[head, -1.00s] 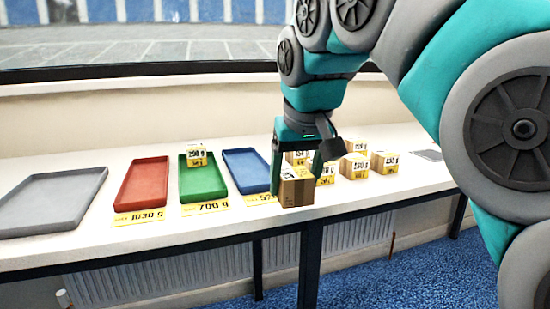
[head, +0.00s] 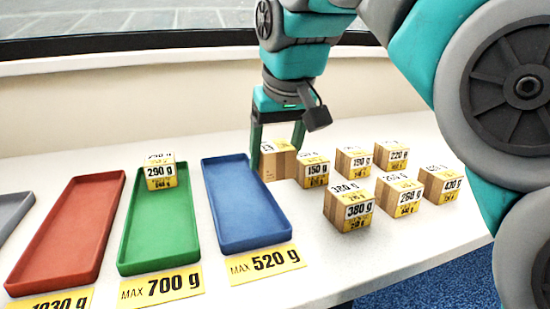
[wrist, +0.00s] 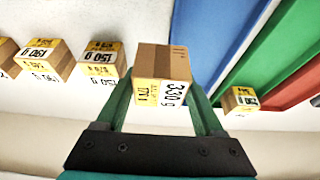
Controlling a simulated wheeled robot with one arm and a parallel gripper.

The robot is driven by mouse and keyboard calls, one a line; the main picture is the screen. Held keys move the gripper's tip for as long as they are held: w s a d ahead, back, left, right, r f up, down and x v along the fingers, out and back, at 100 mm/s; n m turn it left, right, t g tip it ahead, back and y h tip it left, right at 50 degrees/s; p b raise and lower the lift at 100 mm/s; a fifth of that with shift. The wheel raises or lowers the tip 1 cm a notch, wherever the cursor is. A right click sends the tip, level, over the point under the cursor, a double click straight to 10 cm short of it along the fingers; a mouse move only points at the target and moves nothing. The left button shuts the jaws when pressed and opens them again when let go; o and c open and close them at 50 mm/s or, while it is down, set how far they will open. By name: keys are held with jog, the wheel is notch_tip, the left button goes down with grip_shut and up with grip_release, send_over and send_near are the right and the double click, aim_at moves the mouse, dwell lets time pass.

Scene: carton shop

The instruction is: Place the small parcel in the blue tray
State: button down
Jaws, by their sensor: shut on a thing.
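My gripper (head: 278,150) is shut on a brown cardboard parcel (head: 279,166), to the right of the far end of the blue tray. In the wrist view the same parcel (wrist: 162,62) sits between the green fingers, with a label reading 330 g. The blue tray (head: 245,240) is a shallow, empty rectangle with a yellow MAX 520 g card in front. It also shows beside the parcel in the wrist view (wrist: 212,35). I cannot tell the gap between parcel and table.
The green tray (head: 143,250), marked MAX 700 g, holds a 290 g parcel (head: 160,172). The red tray (head: 72,235) and a grey tray (head: 12,210) lie further left. Several labelled parcels stand at right, including a 150 g one (head: 313,171) close to my gripper and a 380 g one (head: 348,207).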

jog(key=w+p, duration=0.1)
jog(key=w, duration=0.4)
jog(key=w+f, duration=0.1)
jog(key=w, duration=0.4)
jog(key=w+a+p, duration=0.1)
jog(key=w, duration=0.5)
jog(key=shift+a+f+p, duration=0.1)
jog(key=shift+f+p, duration=0.15)
jog(key=shift+p, duration=0.05)
jog(key=shift+f, duration=1.75)
jog(key=shift+f, duration=0.15)
jog(key=shift+c, duration=1.4)
grip_release()
